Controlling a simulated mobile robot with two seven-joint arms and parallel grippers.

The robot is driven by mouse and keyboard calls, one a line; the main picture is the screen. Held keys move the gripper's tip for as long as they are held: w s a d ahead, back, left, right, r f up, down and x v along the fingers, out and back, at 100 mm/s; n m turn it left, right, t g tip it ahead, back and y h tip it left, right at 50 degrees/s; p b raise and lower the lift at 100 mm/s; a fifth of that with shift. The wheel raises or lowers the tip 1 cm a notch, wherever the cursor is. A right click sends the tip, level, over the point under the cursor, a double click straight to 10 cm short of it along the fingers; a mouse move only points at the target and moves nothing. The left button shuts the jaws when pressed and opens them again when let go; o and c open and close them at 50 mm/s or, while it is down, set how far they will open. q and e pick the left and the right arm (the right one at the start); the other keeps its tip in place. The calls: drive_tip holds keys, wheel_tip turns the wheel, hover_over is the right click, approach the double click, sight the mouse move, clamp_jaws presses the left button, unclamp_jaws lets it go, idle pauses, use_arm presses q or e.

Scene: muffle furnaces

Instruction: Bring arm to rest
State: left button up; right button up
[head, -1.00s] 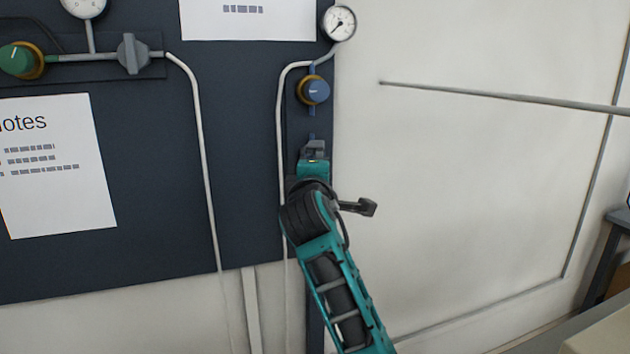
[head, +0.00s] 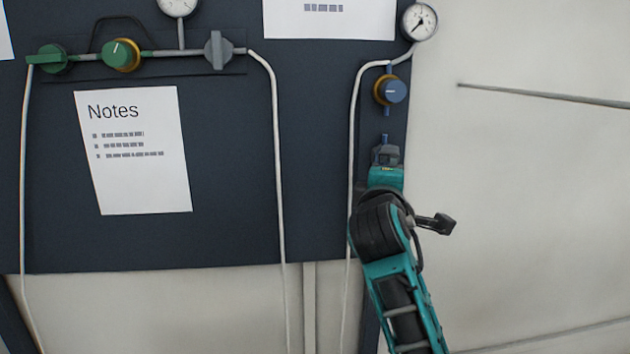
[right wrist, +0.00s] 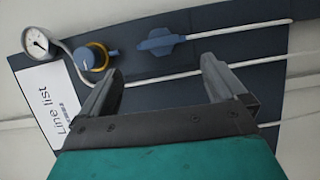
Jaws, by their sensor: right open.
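My right arm, teal and black, rises from the bottom right of the head view. Its gripper (head: 386,152) is in front of the right edge of the dark panel (head: 230,200), below a blue knob with a brass collar (head: 393,91). In the right wrist view the gripper (right wrist: 160,66) has its two fingers wide apart with nothing between them. A blue valve handle (right wrist: 160,41) lies beyond the fingertips, apparently clear of them. In the head view the gripper mostly hides this handle. My left gripper does not show.
The panel carries pale pipes (head: 277,150), a green knob (head: 121,54), a grey valve handle (head: 218,50), a gauge (head: 420,21) and a "Notes" sheet (head: 135,150). A thin rod (head: 540,96) crosses in front of the pale wall at right. The wall area below it looks clear.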

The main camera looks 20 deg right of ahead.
drive_tip(key=s+a+f+y, duration=0.2)
drive_tip(key=a+f+y, duration=0.2)
drive_tip(key=f, duration=0.8)
drive_tip(key=s+a+f+y, duration=0.2)
drive_tip(key=a+f+y, duration=0.2)
drive_tip(key=f, duration=0.9)
drive_tip(key=s+a+f+m+g+y, duration=0.2)
drive_tip(key=s+a+f+m, duration=0.1)
drive_tip(key=s+f, duration=0.5)
drive_tip(key=s+a+f+m+g+y, duration=0.1)
drive_tip(key=s+a+f+m, duration=0.3)
drive_tip(key=s+f, duration=0.5)
drive_tip(key=s+m+y, duration=0.1)
drive_tip(key=s, duration=0.2)
drive_tip(key=shift+f+g+y, duration=0.2)
drive_tip(key=shift+g+y, duration=0.2)
